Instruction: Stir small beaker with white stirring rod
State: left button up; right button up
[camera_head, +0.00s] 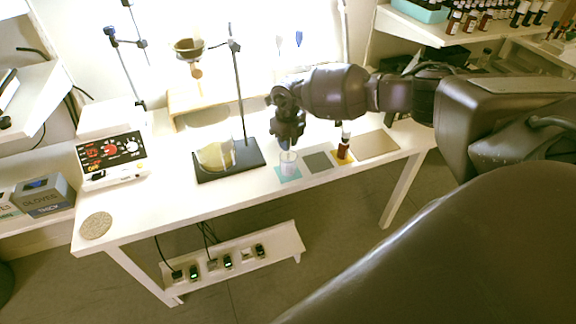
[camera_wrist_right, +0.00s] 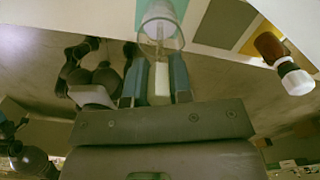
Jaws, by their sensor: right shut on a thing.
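The small clear beaker (camera_head: 288,163) stands upright on a teal mat (camera_head: 283,178) near the table's front edge. It also shows at the top of the right wrist view (camera_wrist_right: 161,27). My right gripper (camera_head: 290,142) is directly above the beaker, pointing down. In the wrist view its two blue-grey fingers (camera_wrist_right: 155,80) are shut on the white stirring rod (camera_wrist_right: 158,85). The rod points toward the beaker's mouth. Its lower end seems to be inside the beaker, but whether it touches the bottom I cannot tell. My left gripper is not in view.
A brown bottle with a white cap (camera_head: 344,147) stands right of the beaker on a yellow mat. A grey mat (camera_head: 318,161) between them is empty. A flask (camera_head: 216,156) and tall stand (camera_head: 240,95) are at left. A hotplate device (camera_head: 110,155) stands farther left.

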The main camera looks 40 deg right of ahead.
dwell(0.4)
jog(key=shift+r, duration=0.25)
jog(key=shift+r+p, duration=0.45)
jog(key=shift+r, duration=0.1)
jog(key=shift+r+p, duration=1.65)
jog(key=shift+r, duration=1)
jog(key=shift+r+p, duration=0.75)
jog(key=shift+r, duration=0.45)
